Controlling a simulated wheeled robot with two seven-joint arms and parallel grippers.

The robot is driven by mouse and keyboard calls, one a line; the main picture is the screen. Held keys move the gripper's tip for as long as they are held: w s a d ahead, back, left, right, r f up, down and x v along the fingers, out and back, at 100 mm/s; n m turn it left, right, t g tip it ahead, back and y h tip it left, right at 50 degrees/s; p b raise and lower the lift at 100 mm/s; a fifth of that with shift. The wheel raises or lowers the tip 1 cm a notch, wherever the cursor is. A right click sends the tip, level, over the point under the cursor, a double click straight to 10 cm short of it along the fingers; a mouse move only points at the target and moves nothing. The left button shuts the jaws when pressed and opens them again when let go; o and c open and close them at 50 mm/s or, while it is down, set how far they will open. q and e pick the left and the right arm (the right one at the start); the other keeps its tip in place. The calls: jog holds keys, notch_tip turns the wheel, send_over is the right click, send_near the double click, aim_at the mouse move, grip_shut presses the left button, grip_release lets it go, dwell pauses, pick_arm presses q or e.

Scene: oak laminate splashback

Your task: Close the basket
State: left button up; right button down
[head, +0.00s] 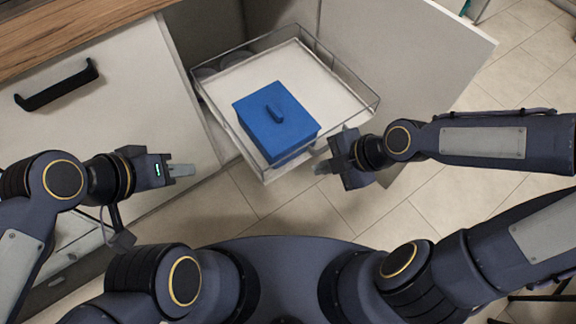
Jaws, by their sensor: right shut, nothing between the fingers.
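The basket (357,115) is a wire-railed pull-out tray with a white base, extended out of an open cabinet. A blue lidded box (270,125) with a handle on top sits in its front part. My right gripper (319,168) is shut and empty, just off the basket's front right corner; I cannot tell whether it touches the rail. My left gripper (184,171) is left of the basket, in front of the drawer fronts and apart from the basket. Its fingers overlap in this view, so its opening is unclear.
The cabinet door (410,45) stands open on the right. A white drawer front with a black handle (57,85) is at the left, under a wooden worktop (70,25). Round grey items (207,73) show at the basket's back left. Tiled floor (270,205) is clear in front.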

jog(key=b, duration=0.8)
send_near(278, 167)
notch_tip(278, 167, down, 5)
jog(key=s, duration=0.3)
jog(key=shift+w+a+r+b, duration=0.1)
jog(key=shift+w+a+r, duration=0.15)
jog(key=shift+w+a, duration=0.3)
jog(key=shift+w+a+r+b, duration=0.2)
jog(key=shift+w+a, duration=0.15)
jog(key=shift+w, duration=0.35)
jog(key=shift+w+a+r+b, duration=0.1)
jog(key=shift+w+a+r, duration=0.15)
jog(key=shift+w+a, duration=0.3)
jog(key=shift+d, duration=0.1)
